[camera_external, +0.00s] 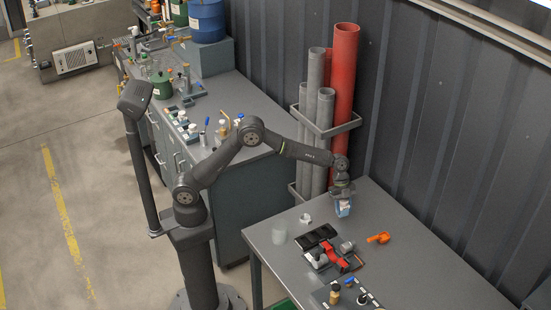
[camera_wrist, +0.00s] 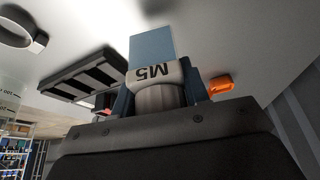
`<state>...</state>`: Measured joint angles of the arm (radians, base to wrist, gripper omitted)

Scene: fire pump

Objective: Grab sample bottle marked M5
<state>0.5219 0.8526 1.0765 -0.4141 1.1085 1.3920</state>
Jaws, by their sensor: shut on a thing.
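The sample bottle (camera_wrist: 152,45) is in the wrist view, with a blue body and a white band on which M5 reads upside down. In the external view its pale blue body (camera_external: 343,209) hangs below my gripper (camera_external: 343,195), at the back left of the near table. My gripper is shut on the bottle, with a dark finger on each side of its grey neck in the wrist view (camera_wrist: 159,97). I cannot tell whether the bottle's base touches the table.
On the near table (camera_external: 420,265) are a white ring (camera_external: 305,219), a clear beaker (camera_external: 279,233), a black slotted tray (camera_external: 315,236), an orange part (camera_external: 378,238) and a panel with small bottles (camera_external: 345,294). Upright red (camera_external: 340,90) and grey pipes stand behind, close to my forearm.

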